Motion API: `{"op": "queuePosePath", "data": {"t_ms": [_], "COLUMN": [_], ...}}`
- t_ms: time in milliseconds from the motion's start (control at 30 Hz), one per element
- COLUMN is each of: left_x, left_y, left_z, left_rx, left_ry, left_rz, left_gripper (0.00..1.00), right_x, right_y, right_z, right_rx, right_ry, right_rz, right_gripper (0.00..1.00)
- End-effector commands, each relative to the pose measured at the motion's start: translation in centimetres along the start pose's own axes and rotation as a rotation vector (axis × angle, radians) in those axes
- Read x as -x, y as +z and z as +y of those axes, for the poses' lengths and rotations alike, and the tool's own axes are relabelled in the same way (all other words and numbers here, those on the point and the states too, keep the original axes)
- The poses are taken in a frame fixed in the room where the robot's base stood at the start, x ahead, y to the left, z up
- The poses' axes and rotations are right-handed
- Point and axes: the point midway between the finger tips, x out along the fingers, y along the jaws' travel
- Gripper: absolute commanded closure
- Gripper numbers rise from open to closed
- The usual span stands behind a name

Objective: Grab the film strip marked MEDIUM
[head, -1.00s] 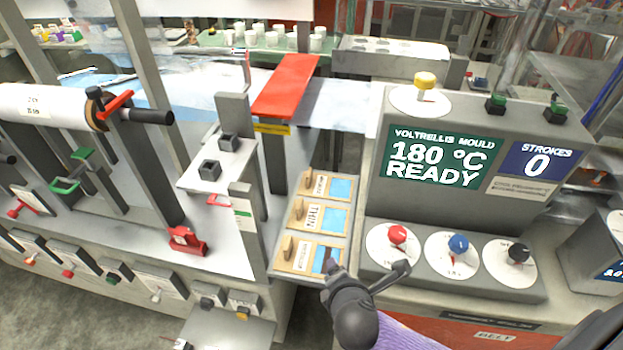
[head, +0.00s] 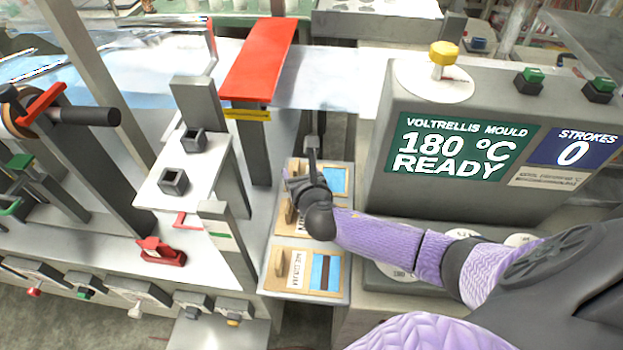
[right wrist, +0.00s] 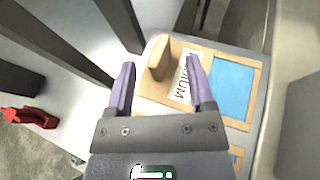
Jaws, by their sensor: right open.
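The film strip marked MEDIUM (right wrist: 187,82) lies on a wooden card with an upright wooden tab (right wrist: 160,62) and a blue film window. Its label is partly covered by a finger in the right wrist view. In the head view it is the farthest of three cards, with its blue window (head: 337,180) showing beside my gripper. My right gripper (head: 301,150) is open above that card. In the right wrist view the fingers of the right gripper (right wrist: 160,78) are spread, empty, with the tab showing beyond the gap between them. My left gripper is not in view.
A middle card (head: 284,216) is mostly hidden under my arm; a near card (head: 305,270) has a dark stripe. The grey mould machine (head: 465,85) stands close on the right. A post (head: 226,245), a red clamp (head: 160,252) and a raised red plate (head: 262,62) stand left and behind.

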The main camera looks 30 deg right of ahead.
Motion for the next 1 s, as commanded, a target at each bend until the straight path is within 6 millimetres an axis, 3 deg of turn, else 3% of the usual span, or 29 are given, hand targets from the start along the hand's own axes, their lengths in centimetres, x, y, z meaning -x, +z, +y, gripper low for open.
{"op": "queuePosePath", "data": {"t_ms": [100, 367, 667, 700, 1000], "left_x": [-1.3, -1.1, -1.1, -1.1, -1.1], "left_y": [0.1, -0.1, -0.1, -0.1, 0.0], "left_z": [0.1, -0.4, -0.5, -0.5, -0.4], "left_rx": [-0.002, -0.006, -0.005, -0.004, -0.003], "left_ry": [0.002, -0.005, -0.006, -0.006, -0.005], "left_rz": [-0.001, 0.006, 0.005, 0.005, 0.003], "left_gripper": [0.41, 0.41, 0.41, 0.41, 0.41], "right_x": [-2.0, -2.3, -2.3, -2.3, -2.3], "right_y": [-0.4, -0.1, -0.1, -0.1, -0.1], "right_z": [0.0, 0.0, 0.0, 0.0, 0.0], "right_rx": [0.0, -0.001, -0.001, -0.001, -0.001], "right_ry": [-0.001, 0.0, 0.0, 0.0, 0.0], "right_rz": [0.002, 0.002, 0.002, 0.002, 0.002], "right_gripper": [0.31, 0.33, 0.97, 1.0, 1.0]}}
